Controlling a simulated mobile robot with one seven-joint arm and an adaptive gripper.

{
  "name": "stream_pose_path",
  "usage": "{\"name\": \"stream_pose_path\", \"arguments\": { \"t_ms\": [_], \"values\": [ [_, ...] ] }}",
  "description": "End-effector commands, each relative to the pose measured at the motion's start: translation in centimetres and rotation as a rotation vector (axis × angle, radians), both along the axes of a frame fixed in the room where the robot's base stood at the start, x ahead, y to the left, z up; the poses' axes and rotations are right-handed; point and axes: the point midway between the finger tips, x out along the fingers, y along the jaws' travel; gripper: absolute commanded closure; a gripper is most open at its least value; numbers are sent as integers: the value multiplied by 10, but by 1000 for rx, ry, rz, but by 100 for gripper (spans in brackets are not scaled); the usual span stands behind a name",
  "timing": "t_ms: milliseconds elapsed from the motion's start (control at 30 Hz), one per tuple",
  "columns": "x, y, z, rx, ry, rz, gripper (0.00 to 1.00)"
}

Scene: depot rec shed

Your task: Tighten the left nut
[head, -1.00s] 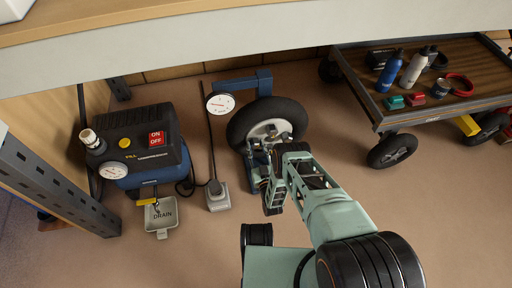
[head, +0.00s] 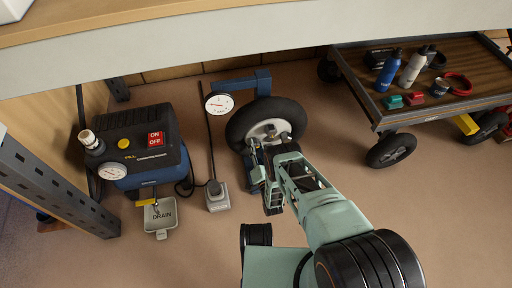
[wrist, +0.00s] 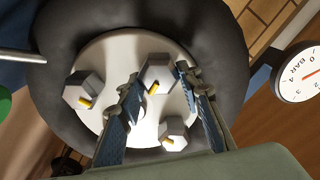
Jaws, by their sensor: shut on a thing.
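The wheel's black tyre (head: 290,111) and pale hub (head: 262,128) stand at the back middle in the head view. In the wrist view the white hub (wrist: 118,48) carries three grey hex nuts with yellow marks: one at picture left (wrist: 76,92), one at upper middle (wrist: 158,72), one lower down (wrist: 172,134). My gripper (wrist: 159,88) is shut on the upper-middle nut, one blue finger on each side of it. My gripper and wrist hide part of the hub in the head view. The wrist picture is turned relative to the head view.
A dial gauge (head: 219,104) stands close beside the tyre and also shows in the wrist view (wrist: 300,72). A blue compressor (head: 150,177), a drain tray (head: 160,216) and a grey pedal (head: 217,196) are at left. A cart (head: 361,86) stands at right.

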Motion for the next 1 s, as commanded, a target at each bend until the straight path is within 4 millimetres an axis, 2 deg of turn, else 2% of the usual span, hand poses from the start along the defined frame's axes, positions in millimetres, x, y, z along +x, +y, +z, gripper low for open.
{"name": "stream_pose_path", "arguments": {
  "t_ms": [633, 667, 700, 800, 1000],
  "values": [
    [2, 1, 1, 55, 14, 1, 92],
    [2, 1, 1, 55, 14, 1, 66],
    [2, 1, 1, 55, 14, 1, 62],
    [1, 0, 1, 54, 13, 1, 51],
    [1, 0, 0, 53, 15, 1, 50]
  ]
}}
